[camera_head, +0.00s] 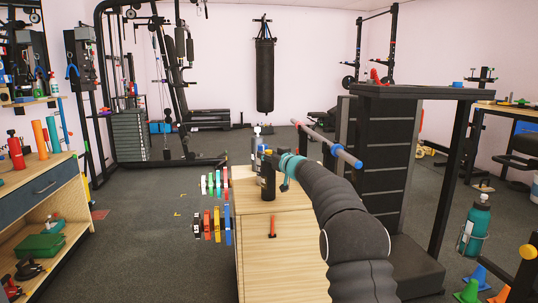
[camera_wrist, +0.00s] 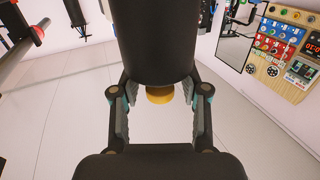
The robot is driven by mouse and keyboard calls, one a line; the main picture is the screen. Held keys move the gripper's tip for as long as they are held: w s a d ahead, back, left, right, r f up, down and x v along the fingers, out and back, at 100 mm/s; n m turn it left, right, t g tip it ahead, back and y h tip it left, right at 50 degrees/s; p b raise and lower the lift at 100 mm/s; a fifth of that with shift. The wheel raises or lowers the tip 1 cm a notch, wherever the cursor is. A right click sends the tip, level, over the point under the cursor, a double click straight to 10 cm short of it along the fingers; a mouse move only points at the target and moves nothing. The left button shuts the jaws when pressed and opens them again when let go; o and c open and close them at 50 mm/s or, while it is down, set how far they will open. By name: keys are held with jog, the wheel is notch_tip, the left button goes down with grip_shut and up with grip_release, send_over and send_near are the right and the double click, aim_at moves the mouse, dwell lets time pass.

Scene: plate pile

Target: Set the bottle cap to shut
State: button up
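My gripper (camera_head: 268,158) is at the far end of my arm, above the wooden cabinet top. In the wrist view its two fingers (camera_wrist: 160,108) stand wide apart, with a clear gap between them. A small orange-yellow round part (camera_wrist: 158,95) shows between the fingers, below a large dark cylinder; I cannot tell whether this is the bottle cap. In the head view a bottle with a white top (camera_head: 257,131) shows just behind the gripper. A dark upright object (camera_head: 267,185) is right below the gripper, partly hidden by it. Whether any cap is open or shut is too small to tell.
A dark frame (camera_head: 425,92) stands at right, with a teal bottle (camera_head: 475,228) in a holder. The floor at left is mostly clear.

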jog(key=shift+s+d+r, duration=0.1)
jog(key=shift+r, duration=0.15)
jog(key=shift+s+d, duration=0.25)
jog(key=shift+s, duration=0.25)
jog(key=v, duration=1)
jog(key=shift+s, duration=0.35)
jog(key=shift+d, duration=0.1)
